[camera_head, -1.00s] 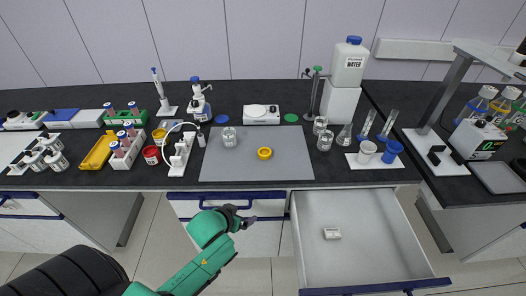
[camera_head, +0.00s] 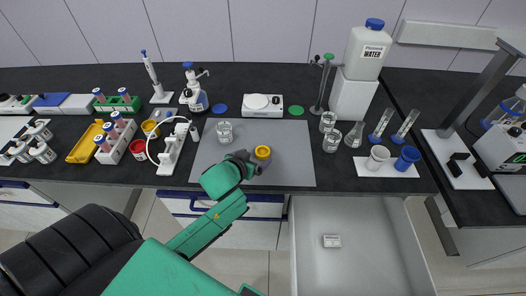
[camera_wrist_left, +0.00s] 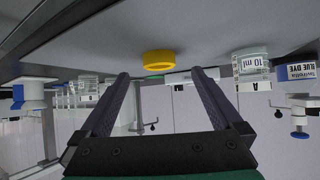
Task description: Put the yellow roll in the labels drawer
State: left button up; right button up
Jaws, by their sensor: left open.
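The yellow roll (camera_head: 262,152) lies on the grey mat (camera_head: 290,172) on the bench, near the mat's middle. My left gripper (camera_head: 248,164) is just in front of and left of the roll. In the left wrist view the open fingers (camera_wrist_left: 161,82) point toward the roll (camera_wrist_left: 159,60), which shows beyond and between their tips, apart from them. The open drawer (camera_head: 345,215) below the bench holds a small white labelled box (camera_head: 332,241). My right gripper is not in view.
A white balance (camera_head: 262,105) is behind the mat. Tube racks (camera_head: 116,140) and a red jar (camera_head: 139,149) stand left. The drawer has much free room.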

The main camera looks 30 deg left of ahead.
aim_at(262, 152)
pick_arm(q)
jog(key=x, duration=0.4)
jog(key=shift+w+p, duration=0.15)
jog(key=shift+p, duration=0.2)
jog(key=shift+w+f, duration=0.15)
jog(key=shift+w, duration=0.1)
jog(key=shift+f, duration=0.1)
jog(key=c, duration=1.6)
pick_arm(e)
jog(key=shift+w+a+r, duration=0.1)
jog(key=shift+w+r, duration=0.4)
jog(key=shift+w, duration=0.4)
